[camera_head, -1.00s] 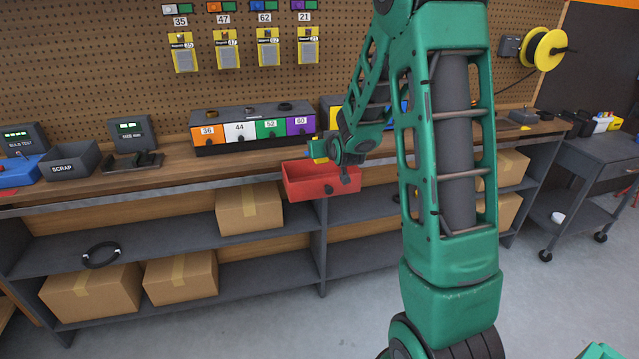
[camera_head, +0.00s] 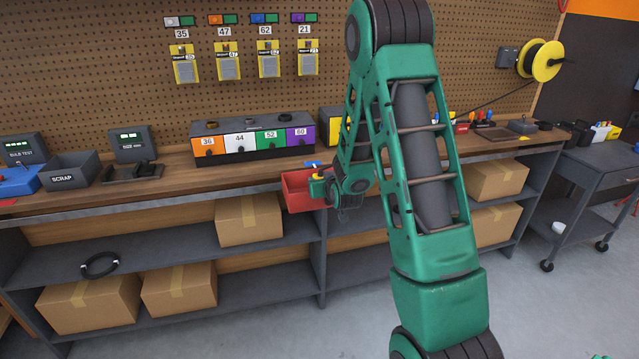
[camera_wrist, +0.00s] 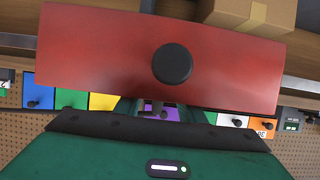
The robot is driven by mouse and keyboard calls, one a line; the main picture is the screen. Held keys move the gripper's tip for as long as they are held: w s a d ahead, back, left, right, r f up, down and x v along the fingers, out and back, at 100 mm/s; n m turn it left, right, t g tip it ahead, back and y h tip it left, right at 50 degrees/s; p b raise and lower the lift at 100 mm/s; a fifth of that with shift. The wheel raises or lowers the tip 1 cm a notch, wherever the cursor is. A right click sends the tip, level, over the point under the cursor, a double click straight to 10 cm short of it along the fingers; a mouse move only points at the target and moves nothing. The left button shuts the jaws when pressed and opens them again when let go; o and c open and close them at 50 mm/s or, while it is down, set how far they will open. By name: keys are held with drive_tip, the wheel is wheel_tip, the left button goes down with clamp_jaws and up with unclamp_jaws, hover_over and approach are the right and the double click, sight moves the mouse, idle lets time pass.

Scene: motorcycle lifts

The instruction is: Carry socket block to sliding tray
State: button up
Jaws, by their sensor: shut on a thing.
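The red sliding tray (camera_head: 297,192) sticks out from under the front edge of the workbench, partly hidden behind my arm. In the wrist view its red face with a round black knob (camera_wrist: 172,63) fills the upper middle. My gripper (camera_head: 316,174) is beside the tray at bench height, partly hidden by my wrist. It is shut on a small piece with blue and yellow parts (camera_head: 312,163), which I take for the socket block; its shape is unclear. In the wrist view the fingertips and the held piece cannot be made out clearly.
The workbench (camera_head: 180,172) carries a unit of coloured, numbered drawers (camera_head: 253,142) behind the tray and a scrap bin (camera_head: 70,172) to the left. Cardboard boxes (camera_head: 248,219) stand on the shelves below. A grey cart (camera_head: 592,160) stands at the right. Floor in front is open.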

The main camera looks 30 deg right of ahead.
drive_tip(key=o, duration=1.3)
drive_tip(key=shift+v, duration=3.75)
drive_tip(key=shift+r, duration=0.1)
